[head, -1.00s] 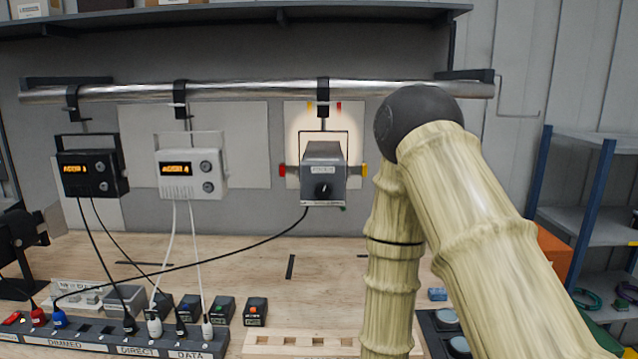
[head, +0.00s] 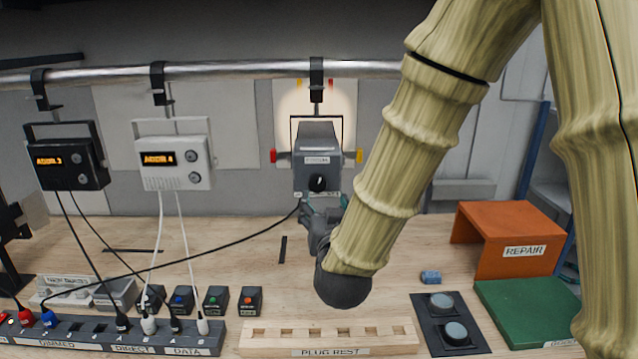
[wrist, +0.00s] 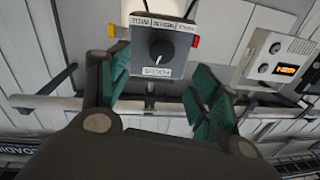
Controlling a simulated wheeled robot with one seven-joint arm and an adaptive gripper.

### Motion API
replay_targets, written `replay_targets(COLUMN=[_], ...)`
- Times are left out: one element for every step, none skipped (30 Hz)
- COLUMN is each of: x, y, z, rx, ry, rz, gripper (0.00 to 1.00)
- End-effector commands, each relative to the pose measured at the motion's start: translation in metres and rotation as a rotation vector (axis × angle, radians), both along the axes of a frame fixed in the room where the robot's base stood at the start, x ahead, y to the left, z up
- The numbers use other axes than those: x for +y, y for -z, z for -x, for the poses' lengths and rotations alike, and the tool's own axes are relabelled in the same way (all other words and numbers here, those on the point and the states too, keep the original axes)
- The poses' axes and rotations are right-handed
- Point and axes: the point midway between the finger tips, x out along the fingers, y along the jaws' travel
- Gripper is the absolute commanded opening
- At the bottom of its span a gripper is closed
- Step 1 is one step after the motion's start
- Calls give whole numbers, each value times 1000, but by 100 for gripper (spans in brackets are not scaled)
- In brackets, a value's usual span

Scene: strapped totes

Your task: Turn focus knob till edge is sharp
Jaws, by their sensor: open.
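The focus knob (head: 318,183) is a black round knob with a pale pointer mark on the front of a grey lamp housing (head: 317,148). The lamp hangs from the metal pipe and casts a round light patch (head: 348,105) on a pale panel behind. In the wrist view the knob (wrist: 162,50) sits above a FOCUS label, between and beyond my fingers. My gripper (wrist: 162,95) is open, with teal pads on both sides and nothing between them. In the head view my gripper (head: 325,205) is just below the knob, apart from it, partly hidden by my arm.
Two display units, black (head: 68,168) and white (head: 172,165), hang left of the lamp. Cables run to a power strip (head: 110,335). A plug rest (head: 330,338), an orange repair stand (head: 508,235) and a green mat (head: 525,310) lie on the bench.

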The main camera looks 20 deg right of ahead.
Motion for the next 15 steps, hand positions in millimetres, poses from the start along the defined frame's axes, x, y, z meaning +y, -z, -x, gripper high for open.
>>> replay_targets(x=[0,0,-1,-2,-2,-4,-4,-5,-7,-8,-9,-10,-11,-12,-14], y=[-1,-1,-2,-2,-2,-2,-3,-3,-2,-2,-2,-2,-2,-2,-2], z=[-5,-8,-12,-16,-20,-26,-31,-35,-41,-45,-50,-55,-60,-64,-69], rx=[2,2,2,2,2,3,2,2,3,2,2,3,3,3,4], ry=[0,-1,-2,-2,-2,-1,-1,-1,-1,-1,-1,0,0,1,0], rz=[0,0,0,0,0,-1,-1,-1,-2,-1,0,-1,-1,-1,-1], gripper=[63,63,63,63,63,63,63,63,63,63,63,63,63,63,63])
